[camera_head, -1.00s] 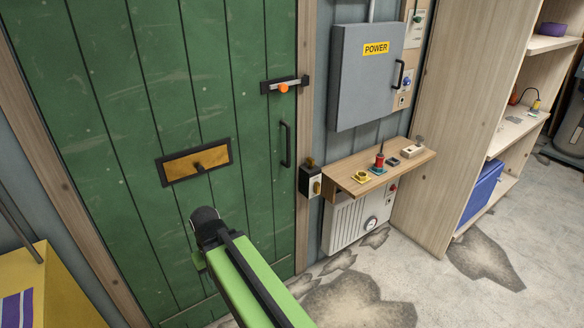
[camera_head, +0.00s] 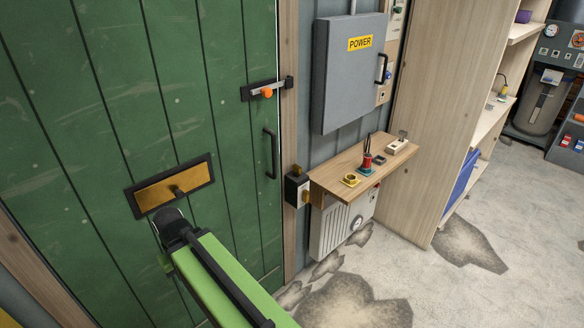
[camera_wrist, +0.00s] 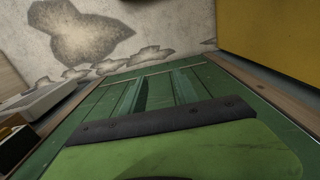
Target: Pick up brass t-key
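No brass T-key can be told for certain. A small T-shaped piece (camera_head: 403,134) stands on a white block at the right end of the small wooden shelf, but its colour looks greyish and it is too small to tell. A small brass-yellow piece (camera_head: 297,170) sits on top of the black wall box left of the shelf. My green arm reaches toward the green door at lower left, well apart from the shelf.
The wooden shelf (camera_head: 340,172) also holds a yellow ring-like piece (camera_head: 350,180) and a red piece (camera_head: 367,162). A grey power cabinet (camera_head: 348,75) hangs above, a heater (camera_head: 335,232) below. The green door (camera_head: 225,120) is close to my arm. Floor at right is open.

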